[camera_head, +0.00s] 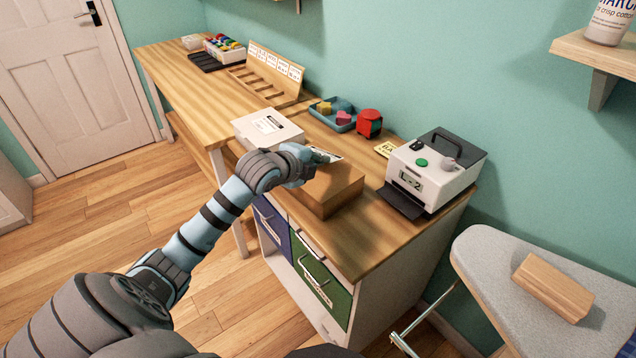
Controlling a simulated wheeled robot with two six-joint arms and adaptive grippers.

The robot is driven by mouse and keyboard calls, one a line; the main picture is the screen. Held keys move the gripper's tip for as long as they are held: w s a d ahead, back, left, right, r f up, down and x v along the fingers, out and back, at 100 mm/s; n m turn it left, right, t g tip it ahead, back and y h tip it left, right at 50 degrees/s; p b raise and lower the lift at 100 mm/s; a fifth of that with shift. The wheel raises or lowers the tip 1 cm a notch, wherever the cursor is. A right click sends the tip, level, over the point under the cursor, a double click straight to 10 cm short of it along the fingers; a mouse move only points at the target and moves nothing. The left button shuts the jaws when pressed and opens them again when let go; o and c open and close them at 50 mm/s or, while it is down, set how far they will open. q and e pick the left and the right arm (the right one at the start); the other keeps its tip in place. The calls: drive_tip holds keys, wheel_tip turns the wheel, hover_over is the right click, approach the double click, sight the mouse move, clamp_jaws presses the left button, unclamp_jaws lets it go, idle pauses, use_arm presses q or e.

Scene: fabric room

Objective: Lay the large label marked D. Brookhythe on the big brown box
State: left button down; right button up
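The big brown box (332,196) sits on the wooden worktop, left of the white label machine. My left gripper (308,166) is over the box's back-left part, and its fingers hide some of the top. A small white label-like piece (326,154) with dark marks shows just beyond the fingers. Its print is too small to read, and I cannot tell whether the fingers hold it or it lies on the box. Whether the fingers are open or shut is unclear. My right gripper is not in view.
A white box (268,128) with a label on top stands left of the brown box. The white machine (432,172) stands to the right. A blue tray (337,112) and a red dispenser (369,123) are behind. Worktop in front of the machine is clear.

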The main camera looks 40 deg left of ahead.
use_arm(q)
wheel_tip(320, 180, down, 2)
drive_tip(key=shift+f, duration=0.25)
drive_tip(key=shift+r, duration=0.1)
drive_tip(key=shift+s, duration=0.1)
drive_tip(key=c, duration=2)
unclamp_jaws()
drive_tip(key=shift+o, duration=0.2)
drive_tip(key=s+r+p, duration=0.9)
drive_tip(key=r+p, duration=0.2)
drive_tip(key=p, duration=0.7)
drive_tip(key=shift+s+d, duration=0.25)
drive_tip(key=shift+d, duration=0.15)
